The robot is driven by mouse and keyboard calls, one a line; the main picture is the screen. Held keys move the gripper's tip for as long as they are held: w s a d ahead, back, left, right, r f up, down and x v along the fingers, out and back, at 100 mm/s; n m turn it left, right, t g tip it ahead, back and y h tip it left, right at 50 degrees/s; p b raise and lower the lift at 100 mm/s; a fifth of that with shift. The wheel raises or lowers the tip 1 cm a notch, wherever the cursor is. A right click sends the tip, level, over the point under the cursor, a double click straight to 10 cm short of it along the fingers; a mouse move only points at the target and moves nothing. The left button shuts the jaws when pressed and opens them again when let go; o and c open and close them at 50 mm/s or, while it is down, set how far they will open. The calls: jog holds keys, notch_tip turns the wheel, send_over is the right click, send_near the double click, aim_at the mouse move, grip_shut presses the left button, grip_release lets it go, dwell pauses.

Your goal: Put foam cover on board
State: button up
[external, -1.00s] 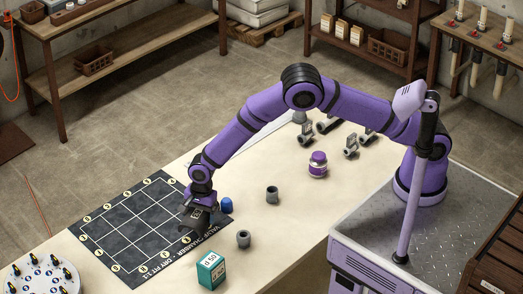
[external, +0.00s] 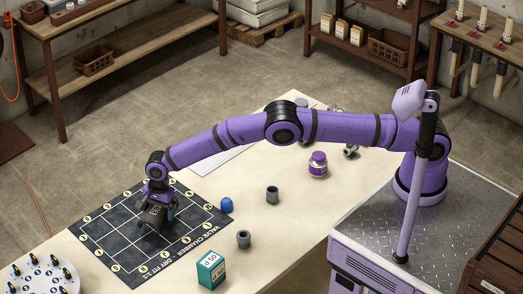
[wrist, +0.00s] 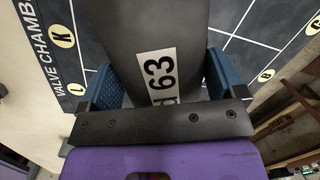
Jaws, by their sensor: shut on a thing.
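The board (external: 118,238) is a black sheet with a white grid, yellow lettered circles round its rim and the words "VALVE CHAMBER - DRY FIT 1:1". It lies at the left end of the cream table, and part of it shows in the wrist view (wrist: 90,35). My gripper (external: 157,208) is over the upper middle of the board, pointing down. Its blue fingers are shut on the foam cover (wrist: 150,28), a dark grey rounded piece with a white "d 63" label, small and dark in the external view (external: 152,219). I cannot tell whether the cover touches the board.
Right of the board are a blue cap (external: 227,205), two grey sleeves (external: 272,194) (external: 243,239) and a green box (external: 211,270). A purple-and-white jar (external: 318,165) stands farther along. A round white tray (external: 40,279) sits at the lower left.

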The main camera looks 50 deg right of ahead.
jog(key=shift+w+a, duration=0.1)
jog(key=shift+w, duration=0.1)
jog(key=shift+f, duration=1.75)
jog(key=shift+f, duration=0.1)
jog(key=o, duration=0.7)
jog(key=shift+c, duration=0.2)
jog(key=r, duration=0.4)
jog(key=d+r, duration=0.1)
jog(key=r, duration=0.7)
jog(key=shift+s+d, duration=0.2)
jog(key=shift+d, duration=0.05)
